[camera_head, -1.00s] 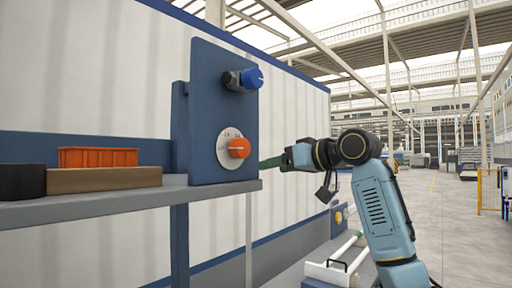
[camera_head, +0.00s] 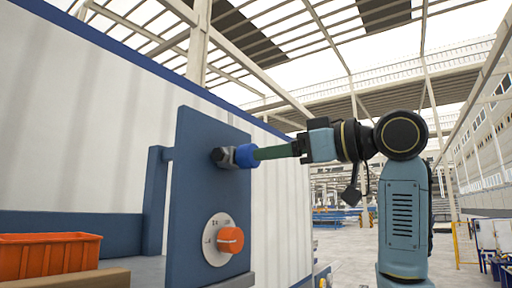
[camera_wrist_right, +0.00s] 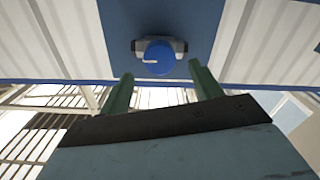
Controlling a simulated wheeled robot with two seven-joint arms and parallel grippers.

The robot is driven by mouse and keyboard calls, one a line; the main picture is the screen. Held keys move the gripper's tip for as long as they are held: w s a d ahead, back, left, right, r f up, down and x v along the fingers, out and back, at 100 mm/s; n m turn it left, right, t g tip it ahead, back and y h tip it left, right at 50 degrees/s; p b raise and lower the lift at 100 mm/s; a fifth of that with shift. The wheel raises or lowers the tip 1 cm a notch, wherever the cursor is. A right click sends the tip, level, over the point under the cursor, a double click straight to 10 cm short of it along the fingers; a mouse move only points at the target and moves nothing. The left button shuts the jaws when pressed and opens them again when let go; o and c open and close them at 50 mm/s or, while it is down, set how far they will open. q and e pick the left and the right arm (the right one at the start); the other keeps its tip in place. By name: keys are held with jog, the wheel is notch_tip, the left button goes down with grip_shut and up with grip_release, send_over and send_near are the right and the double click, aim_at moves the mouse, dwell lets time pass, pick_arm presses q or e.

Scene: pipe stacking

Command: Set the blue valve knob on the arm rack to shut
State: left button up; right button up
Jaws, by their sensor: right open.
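The blue valve knob (camera_head: 244,156) sits on a dark stem near the top of the blue rack panel (camera_head: 195,135). In the right wrist view the knob (camera_wrist_right: 158,57) is round with a white mark pointing left. My right gripper (camera_head: 256,154) reaches in from the right with its green fingers at the knob's face. In the right wrist view the fingers of the gripper (camera_wrist_right: 162,85) are apart, just short of the knob and on either side of it. Whether they touch it I cannot tell. My left gripper is not in view.
An orange knob (camera_head: 230,240) on a white dial (camera_head: 213,224) sits lower on the same panel. An orange crate (camera_head: 45,256) stands on the shelf at left, behind a wooden block (camera_head: 80,281). The space right of the panel is open.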

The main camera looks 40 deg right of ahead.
aim_at(249, 157)
jog(key=p+x, duration=0.1)
jog(key=x, duration=0.4)
jog(key=shift+c, duration=1)
jog(key=c, duration=0.8)
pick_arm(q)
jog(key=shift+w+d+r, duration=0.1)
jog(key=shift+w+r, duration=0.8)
pick_arm(e)
jog(key=shift+o, duration=0.2)
